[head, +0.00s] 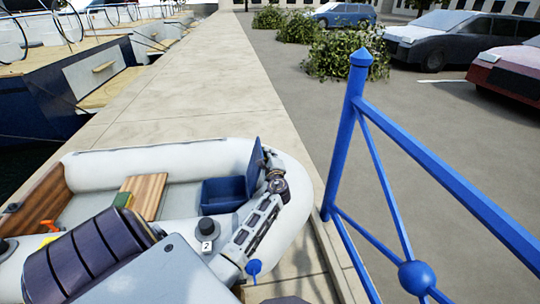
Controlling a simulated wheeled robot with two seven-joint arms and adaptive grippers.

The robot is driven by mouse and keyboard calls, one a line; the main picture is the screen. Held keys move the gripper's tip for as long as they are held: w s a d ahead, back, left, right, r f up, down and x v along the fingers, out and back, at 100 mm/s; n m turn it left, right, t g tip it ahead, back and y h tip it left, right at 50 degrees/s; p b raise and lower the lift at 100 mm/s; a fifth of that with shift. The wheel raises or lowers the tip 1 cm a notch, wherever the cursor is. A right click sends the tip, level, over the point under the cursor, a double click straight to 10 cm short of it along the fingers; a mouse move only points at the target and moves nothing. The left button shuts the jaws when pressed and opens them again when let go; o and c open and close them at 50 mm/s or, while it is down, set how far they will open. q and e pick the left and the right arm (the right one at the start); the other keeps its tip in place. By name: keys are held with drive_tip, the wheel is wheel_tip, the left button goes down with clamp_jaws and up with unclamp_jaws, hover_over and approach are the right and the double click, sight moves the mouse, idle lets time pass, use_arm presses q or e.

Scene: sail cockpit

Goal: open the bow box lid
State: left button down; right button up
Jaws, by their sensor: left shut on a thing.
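The bow box (222,194) is a small blue box in the bow of a pale grey inflatable dinghy (160,152). Its blue lid (255,164) stands raised, roughly upright, at the box's right side, and the box's front and part of its inside show. My left gripper (269,166) is at the lid's right side, shut on the lid near its upper part. The fingertips are small and partly hidden against the lid. My right gripper is out of view.
A blue railing (345,150) stands close at the right. A concrete quay (190,85) lies beyond, with moored boats at left and parked cars at right.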

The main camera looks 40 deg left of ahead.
sight(257, 152)
use_arm(q)
drive_tip(key=s+a+n, duration=0.1)
drive_tip(key=s+a+r+n, duration=0.2)
drive_tip(key=s, duration=0.1)
drive_tip(key=shift+a, duration=0.1)
drive_tip(key=shift+s+a+n, duration=0.2)
drive_tip(key=shift+s+n, duration=0.1)
drive_tip(key=shift+n, duration=0.1)
drive_tip(key=shift+s+a+r, duration=0.1)
drive_tip(key=c, duration=1.7)
unclamp_jaws()
drive_tip(key=shift+o, duration=0.9)
drive_tip(key=shift+s+d+f, duration=0.25)
drive_tip(key=shift+d+f, duration=0.15)
drive_tip(key=v, duration=0.2)
drive_tip(key=r+v, duration=0.1)
drive_tip(key=v, duration=0.1)
drive_tip(key=shift+s+d, duration=0.25)
drive_tip(key=shift+v, duration=3.2)
